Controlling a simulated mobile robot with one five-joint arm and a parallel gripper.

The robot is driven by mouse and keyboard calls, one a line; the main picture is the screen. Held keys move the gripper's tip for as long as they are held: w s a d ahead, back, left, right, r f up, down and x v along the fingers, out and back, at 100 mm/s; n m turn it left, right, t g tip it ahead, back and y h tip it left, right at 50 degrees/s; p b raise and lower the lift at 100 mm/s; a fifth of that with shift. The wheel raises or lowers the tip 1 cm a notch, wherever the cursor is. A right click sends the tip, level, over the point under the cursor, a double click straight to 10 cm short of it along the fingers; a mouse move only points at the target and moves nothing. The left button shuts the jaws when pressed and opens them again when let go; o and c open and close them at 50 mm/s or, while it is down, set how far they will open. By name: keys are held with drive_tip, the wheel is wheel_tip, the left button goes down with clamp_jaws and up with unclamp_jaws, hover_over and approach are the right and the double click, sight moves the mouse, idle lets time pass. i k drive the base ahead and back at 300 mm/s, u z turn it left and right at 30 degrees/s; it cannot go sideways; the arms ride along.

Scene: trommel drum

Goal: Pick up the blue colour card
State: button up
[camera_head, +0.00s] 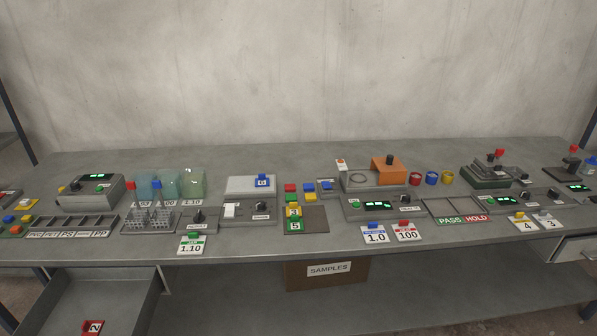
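Several small coloured pieces sit in a cluster at the middle of the bench. A small blue piece (309,188), possibly the blue colour card, lies there beside a red piece (290,188). Another blue piece (326,186) rests just to the right on a small grey unit. A white card with a blue block (262,181) stands on a light grey box to the left. A blue-edged card marked 1.0 (375,235) lies near the front edge. I cannot tell for sure which is the blue colour card. My gripper is not in view.
A card marked 100 (406,232) lies beside the 1.0 card. A dark tray (315,219) is below the coloured cluster. An orange block (386,169) stands behind. An open drawer (110,299) juts out at lower left. The rear bench strip is mostly clear.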

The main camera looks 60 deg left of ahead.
sight(262, 181)
drive_tip(key=u, duration=0.05)
drive_tip(key=i, duration=1.65)
drive_tip(key=u, duration=4.35)
drive_tip(key=i, duration=1.7)
drive_tip(key=z, duration=0.1)
